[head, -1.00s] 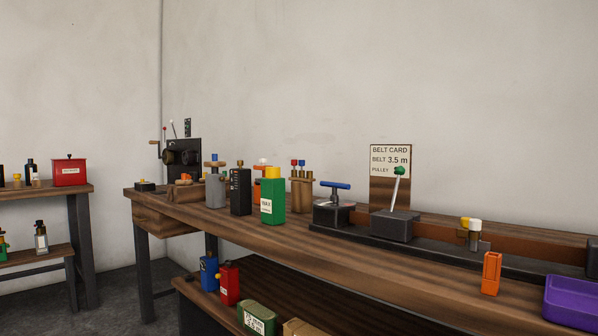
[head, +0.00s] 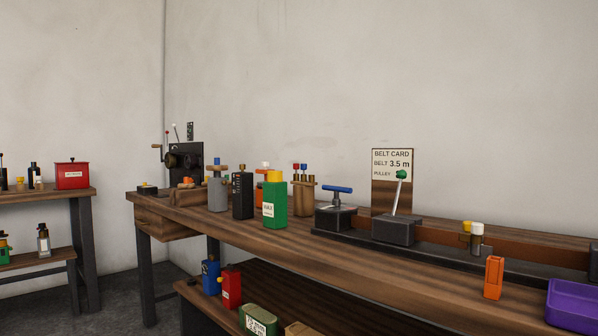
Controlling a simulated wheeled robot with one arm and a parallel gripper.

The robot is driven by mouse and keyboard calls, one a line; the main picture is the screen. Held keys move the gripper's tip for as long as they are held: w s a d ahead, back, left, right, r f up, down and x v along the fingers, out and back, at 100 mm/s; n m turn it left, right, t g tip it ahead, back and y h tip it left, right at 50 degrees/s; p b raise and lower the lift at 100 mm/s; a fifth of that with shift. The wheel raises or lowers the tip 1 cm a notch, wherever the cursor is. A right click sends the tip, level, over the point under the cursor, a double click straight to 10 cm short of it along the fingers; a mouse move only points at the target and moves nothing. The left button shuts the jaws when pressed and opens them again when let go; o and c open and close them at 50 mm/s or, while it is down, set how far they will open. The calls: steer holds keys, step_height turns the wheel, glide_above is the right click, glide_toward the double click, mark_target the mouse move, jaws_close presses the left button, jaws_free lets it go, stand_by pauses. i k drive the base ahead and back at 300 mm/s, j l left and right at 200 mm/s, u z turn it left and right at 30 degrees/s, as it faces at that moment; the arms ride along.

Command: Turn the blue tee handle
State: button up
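The blue tee handle (head: 338,189) stands on a short metal stem above a black block (head: 335,217) with a pale top plate. The block is at the left end of a long dark rail on the workbench (head: 300,240). The handle's bar lies level and roughly left to right in the head view. My gripper is not in view, and nothing touches the handle.
A lever with a green knob (head: 401,175) stands just right of the handle, before a belt card (head: 392,165). A green wax can (head: 274,200) and other containers crowd the left. An orange holder (head: 493,278) and purple tray (head: 574,304) are at right.

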mark_target(337, 189)
steer(key=i+j, duration=0.1)
steer(key=i, duration=0.25)
steer(key=i+j, duration=0.1)
steer(key=j, duration=0.55)
steer(key=i+j+u, duration=0.1)
steer(key=j, duration=0.2)
